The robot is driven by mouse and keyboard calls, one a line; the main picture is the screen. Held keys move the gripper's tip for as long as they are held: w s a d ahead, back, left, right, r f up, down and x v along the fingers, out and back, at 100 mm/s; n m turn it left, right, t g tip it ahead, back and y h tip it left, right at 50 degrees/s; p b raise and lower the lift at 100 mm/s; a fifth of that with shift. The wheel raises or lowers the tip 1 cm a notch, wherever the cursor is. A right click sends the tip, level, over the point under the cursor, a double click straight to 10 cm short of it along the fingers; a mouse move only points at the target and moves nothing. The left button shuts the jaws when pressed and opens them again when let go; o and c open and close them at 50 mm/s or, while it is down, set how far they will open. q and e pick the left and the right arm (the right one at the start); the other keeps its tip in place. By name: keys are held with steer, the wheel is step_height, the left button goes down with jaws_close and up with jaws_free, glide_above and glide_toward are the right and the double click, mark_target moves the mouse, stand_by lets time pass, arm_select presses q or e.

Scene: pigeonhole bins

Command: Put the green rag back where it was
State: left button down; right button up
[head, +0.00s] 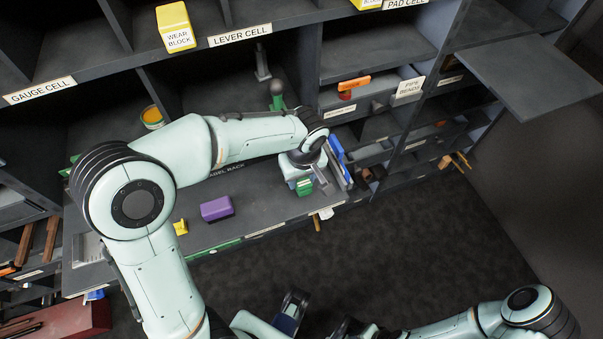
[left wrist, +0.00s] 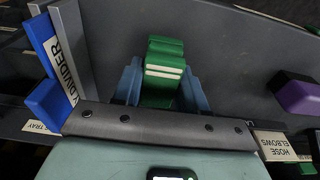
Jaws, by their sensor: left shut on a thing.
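The green rag (left wrist: 165,72) is a folded green bundle with pale stripes, between the two blue fingers of my left gripper (left wrist: 161,84) in the left wrist view. The gripper is shut on it. In the head view the green rag (head: 304,187) shows small under my left gripper (head: 302,182), over the right end of the grey work ledge (head: 262,205). I cannot tell whether the rag touches the ledge. My right arm comes in at the bottom right of the head view; its jaws are not clear.
A blue divider (left wrist: 48,62) with a label stands left of the rag in the left wrist view. A purple block (head: 216,208) and a small yellow block (head: 180,227) sit on the ledge. Pigeonhole cells rise behind; a grey panel (head: 530,75) juts out at upper right.

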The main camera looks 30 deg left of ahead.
arm_select(q)
steer(key=shift+f, duration=0.25)
steer(key=shift+f+b, duration=0.4)
steer(key=shift+f, duration=0.05)
stand_by(0.4)
steer(key=c, duration=0.9)
jaws_free()
steer(key=shift+c, duration=0.2)
steer(key=o, duration=0.6)
steer(key=shift+c, duration=0.2)
